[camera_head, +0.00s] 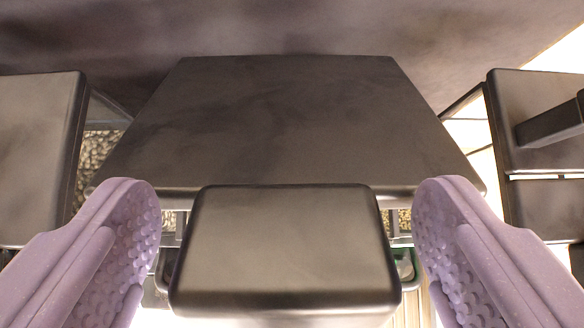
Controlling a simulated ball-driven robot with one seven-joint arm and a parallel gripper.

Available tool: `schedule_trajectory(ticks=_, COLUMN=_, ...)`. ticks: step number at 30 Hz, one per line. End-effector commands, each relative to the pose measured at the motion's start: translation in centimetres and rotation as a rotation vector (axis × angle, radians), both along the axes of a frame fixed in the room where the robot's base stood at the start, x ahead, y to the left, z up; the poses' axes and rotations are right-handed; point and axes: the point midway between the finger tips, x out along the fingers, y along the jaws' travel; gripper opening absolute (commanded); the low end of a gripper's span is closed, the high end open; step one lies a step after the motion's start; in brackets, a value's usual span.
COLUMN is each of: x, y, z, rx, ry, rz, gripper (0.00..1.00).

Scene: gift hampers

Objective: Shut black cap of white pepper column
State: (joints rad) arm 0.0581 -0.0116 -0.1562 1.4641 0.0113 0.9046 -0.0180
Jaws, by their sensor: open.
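My gripper (285,186) is open, with one light purple, dimpled finger at the lower left and the other at the lower right. Nothing is held between the fingers. I cannot make out a white pepper column or its black cap for certain in this view.
A wide, dark flat panel (285,120) fills the middle beyond the fingers. Dark pieces like furniture stand at the left (38,150) and right (540,115). Small green and light items show partly behind the block, too hidden to name.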

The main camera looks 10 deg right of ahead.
Motion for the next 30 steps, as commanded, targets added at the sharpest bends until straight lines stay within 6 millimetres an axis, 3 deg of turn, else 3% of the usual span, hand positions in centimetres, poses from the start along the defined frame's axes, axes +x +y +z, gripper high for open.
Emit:
schedule_trajectory(ticks=8, x=0.3, y=-0.1, z=-0.3, rx=0.0, ry=0.0, rz=0.0, gripper=0.89)
schedule_trajectory(ticks=11, x=0.3, y=-0.1, z=-0.2, rx=0.0, ry=-0.001, rz=0.0, gripper=0.71)
schedule_trajectory(ticks=18, x=0.2, y=0.0, z=-0.2, rx=0.0, ry=-0.001, rz=0.0, gripper=0.16)
schedule_trajectory(ticks=30, x=-0.5, y=0.1, z=-1.8, rx=-0.015, ry=-0.069, rz=0.001, gripper=0.13)
